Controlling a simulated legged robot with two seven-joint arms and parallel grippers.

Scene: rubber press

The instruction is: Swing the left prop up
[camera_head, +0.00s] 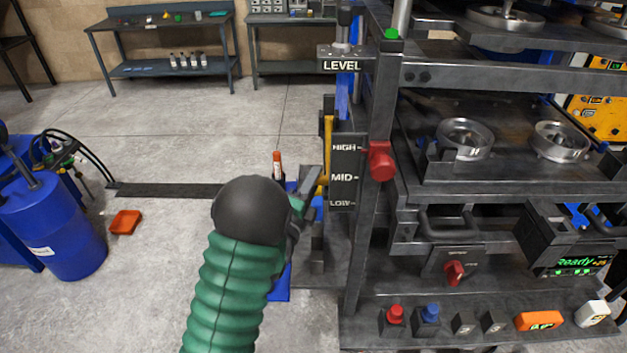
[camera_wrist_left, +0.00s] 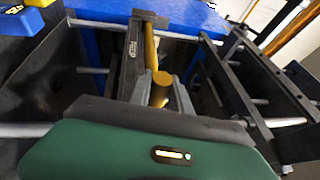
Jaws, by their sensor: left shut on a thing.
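The left prop shows as a yellow bar (camera_head: 327,146) at the left side of the press, beside the level plate marked HIGH, MID and LOW; its lower part is partly hidden by my gripper. In the left wrist view, a yellow round-ended bar (camera_wrist_left: 160,88) lies between my fingers, with a dark labelled piece beside it. My left gripper (camera_head: 314,188) is at the press's left edge, near the LOW mark. In the left wrist view, my left gripper (camera_wrist_left: 162,94) is shut on the yellow bar. My right gripper is not in view.
The press (camera_head: 375,240) fills the right side, with shelves, round metal moulds and a red knob (camera_head: 381,161) by the level plate. Buttons line its base. A blue barrel (camera_head: 50,225) and an orange tray (camera_head: 125,222) stand left. The floor between is mostly clear.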

